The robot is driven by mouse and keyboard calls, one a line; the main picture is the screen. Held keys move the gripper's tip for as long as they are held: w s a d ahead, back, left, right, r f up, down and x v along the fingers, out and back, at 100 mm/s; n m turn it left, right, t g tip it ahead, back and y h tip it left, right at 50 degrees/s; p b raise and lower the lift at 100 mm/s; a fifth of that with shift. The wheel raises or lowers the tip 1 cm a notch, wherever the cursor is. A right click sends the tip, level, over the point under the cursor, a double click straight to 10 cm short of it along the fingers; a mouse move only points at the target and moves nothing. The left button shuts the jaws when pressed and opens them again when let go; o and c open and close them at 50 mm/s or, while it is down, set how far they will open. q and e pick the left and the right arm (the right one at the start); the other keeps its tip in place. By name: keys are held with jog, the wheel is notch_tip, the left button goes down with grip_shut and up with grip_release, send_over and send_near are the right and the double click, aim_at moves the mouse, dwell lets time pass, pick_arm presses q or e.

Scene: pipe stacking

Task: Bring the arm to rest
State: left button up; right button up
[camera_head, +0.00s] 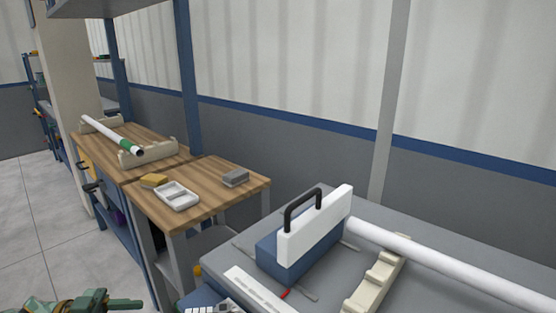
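My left gripper (122,303) shows at the bottom left edge as a green and dark shape, pointing right, with its arm mostly cut off by the frame. It is low in front of the wooden workbench and apart from everything on it. I see nothing held in it, but its finger gap cannot be made out. My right gripper is not in view. A white pipe with a green band (112,134) rests across two beige cradles on the wooden bench. Another white pipe (450,270) lies at the right over a beige notched rack (378,284).
The wooden bench (225,195) carries a white tray (177,197), a yellow block (154,180) and a grey block (236,178). A blue and white box with a black handle (302,240) stands on the grey table (345,198). Open floor (45,225) lies at left.

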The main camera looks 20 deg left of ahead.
pick_arm(q)
jog(key=w+a+f+n+t+y+p, duration=0.1)
jog(key=w+a+f+t+y, duration=0.2)
jog(key=f+y, duration=0.35)
jog(key=w+a+f+t+y+p, duration=0.1)
jog(key=w+a+f+y, duration=0.1)
jog(key=a+f+y, duration=0.4)
jog(key=s+d+f+n+g+y+p, duration=0.1)
jog(key=s+f+n+g+y+p, duration=0.4)
jog(key=s+f, duration=1.1)
jog(key=s+d+f+g+y, duration=0.1)
jog(key=s+d+f, duration=0.25)
jog(key=s, duration=0.25)
jog(key=s+d+f+g, duration=0.2)
jog(key=s+d+f, duration=0.15)
jog(key=s, duration=0.25)
jog(key=s+d+n+g+h+p, duration=0.2)
jog(key=s+d+n+g+p, duration=0.1)
jog(key=s+d, duration=1.6)
jog(key=shift+s+f+g+p, duration=0.3)
jog(key=shift+s+p, duration=0.2)
jog(key=shift+s, duration=0.55)
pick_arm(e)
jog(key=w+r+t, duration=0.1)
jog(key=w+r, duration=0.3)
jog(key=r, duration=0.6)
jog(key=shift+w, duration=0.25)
